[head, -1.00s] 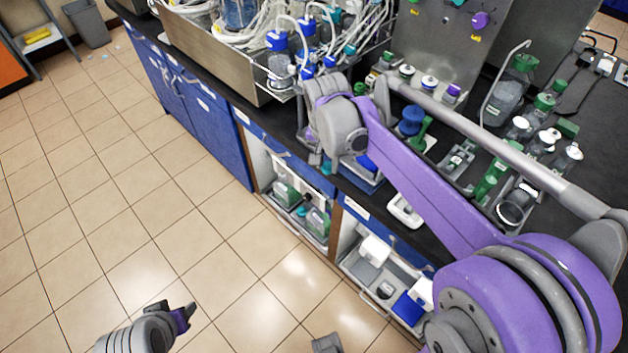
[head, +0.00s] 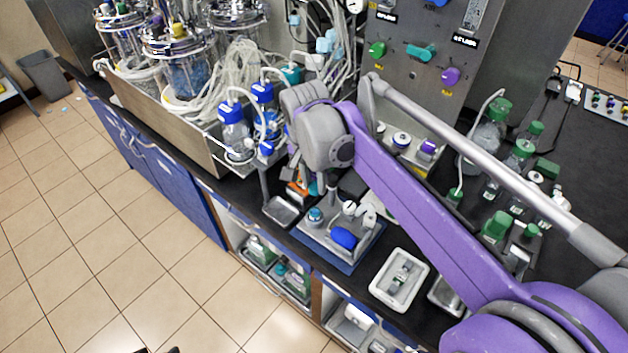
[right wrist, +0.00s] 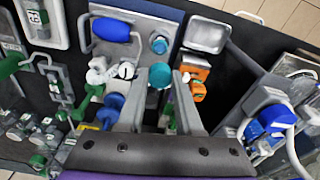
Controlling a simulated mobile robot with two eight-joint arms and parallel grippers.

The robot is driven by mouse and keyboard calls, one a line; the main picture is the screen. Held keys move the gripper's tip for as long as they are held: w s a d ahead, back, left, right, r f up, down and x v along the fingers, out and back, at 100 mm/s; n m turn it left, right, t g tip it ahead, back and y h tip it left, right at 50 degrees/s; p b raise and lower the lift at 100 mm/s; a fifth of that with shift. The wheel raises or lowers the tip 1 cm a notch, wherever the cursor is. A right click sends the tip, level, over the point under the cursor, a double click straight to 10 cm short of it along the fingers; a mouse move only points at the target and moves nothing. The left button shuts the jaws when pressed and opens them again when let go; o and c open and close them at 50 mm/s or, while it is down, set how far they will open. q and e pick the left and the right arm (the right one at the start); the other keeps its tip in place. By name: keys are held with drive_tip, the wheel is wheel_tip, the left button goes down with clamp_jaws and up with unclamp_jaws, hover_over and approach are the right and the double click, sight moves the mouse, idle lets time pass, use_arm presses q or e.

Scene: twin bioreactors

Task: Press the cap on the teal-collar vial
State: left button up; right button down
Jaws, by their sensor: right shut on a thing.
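My right gripper (right wrist: 160,75) is shut on a teal cap (right wrist: 160,78), which sits between its fingertips in the right wrist view. A vial with a teal collar (right wrist: 158,43) stands just beyond the fingertips on a grey and blue tray; in the head view this vial (head: 315,214) is upright near the bench's front edge. The held cap looks apart from the vial. In the head view my right wrist hides most of the gripper. Only a dark sliver of what seems to be my left gripper (head: 172,350) shows at the bottom edge.
A blue-handled object (head: 345,237) and white parts share the tray. A small metal dish (head: 282,211) lies left of it, a white tray (head: 399,280) right. An orange item (right wrist: 196,85) is close beside my right finger. Blue-capped bottles (head: 234,125) stand nearby.

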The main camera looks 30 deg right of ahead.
sight(315, 209)
drive_tip(key=shift+s+a+f+b, duration=0.1)
drive_tip(key=shift+s+f+b, duration=0.1)
drive_tip(key=shift+f+b, duration=0.45)
wheel_tip(315, 209, down, 3)
drive_tip(key=shift+r+b, duration=0.15)
drive_tip(key=shift+b, duration=0.65)
drive_tip(key=shift+w+f+b, duration=0.1)
drive_tip(key=shift+f+b, duration=0.5)
drive_tip(key=shift+f, duration=0.55)
drive_tip(key=shift+f+p, duration=0.15)
drive_tip(key=shift+p, duration=0.2)
idle(0.5)
unclamp_jaws()
idle(0.6)
